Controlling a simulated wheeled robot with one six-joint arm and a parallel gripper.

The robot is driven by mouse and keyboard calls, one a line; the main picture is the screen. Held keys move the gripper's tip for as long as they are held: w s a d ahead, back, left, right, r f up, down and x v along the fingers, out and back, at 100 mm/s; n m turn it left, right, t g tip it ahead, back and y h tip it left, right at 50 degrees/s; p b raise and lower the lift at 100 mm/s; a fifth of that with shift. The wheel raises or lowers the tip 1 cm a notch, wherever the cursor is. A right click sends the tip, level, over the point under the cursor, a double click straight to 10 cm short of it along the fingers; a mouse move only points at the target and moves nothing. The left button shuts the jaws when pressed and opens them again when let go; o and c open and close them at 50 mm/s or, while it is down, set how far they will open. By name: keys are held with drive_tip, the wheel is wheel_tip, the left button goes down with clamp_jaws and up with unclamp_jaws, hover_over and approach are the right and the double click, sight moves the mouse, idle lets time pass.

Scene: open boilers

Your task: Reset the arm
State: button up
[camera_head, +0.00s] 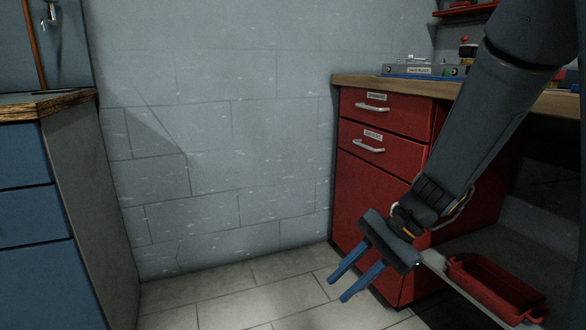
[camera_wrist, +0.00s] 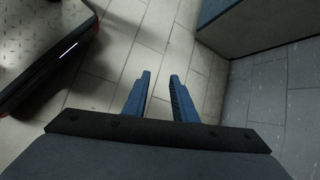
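My gripper (camera_head: 354,278) hangs low in front of the red cabinet in the head view, with its two blue fingers pointing down and to the left. The fingers are apart with nothing between them. In the wrist view, my gripper (camera_wrist: 160,82) also shows its two fingers spread, with bare floor tiles beyond the tips. My arm comes down from the upper right in the head view and hides part of the red cabinet and counter.
A red cabinet (camera_head: 357,205) with drawers stands right, under a wooden counter (camera_head: 420,88) bearing a grey valve block (camera_head: 420,71). A red tray (camera_head: 495,290) is low at right. A blue cabinet (camera_head: 35,230) stands left. Floor (camera_head: 240,300) between is clear.

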drive_tip(key=s+a+r+n+h, duration=0.35)
drive_tip(key=s+a+n, duration=0.25)
drive_tip(key=s+n, duration=0.35)
drive_tip(key=s+a+r+n+h, duration=0.35)
drive_tip(key=s+a+n, duration=0.35)
drive_tip(key=s, duration=0.4)
drive_tip(key=d+r+m+p, duration=0.3)
drive_tip(key=d+r+p, duration=0.7)
drive_tip(key=r+p, duration=0.4)
drive_tip(key=d+r+m+p, duration=0.3)
drive_tip(key=d+r+p, duration=0.8)
drive_tip(key=p, duration=1.3)
wheel_tip(320, 180, up, 4)
drive_tip(key=shift+w+d+f+t+h+p, duration=0.2)
drive_tip(key=shift+w+t+h+p, duration=0.1)
drive_tip(key=shift+h, duration=0.1)
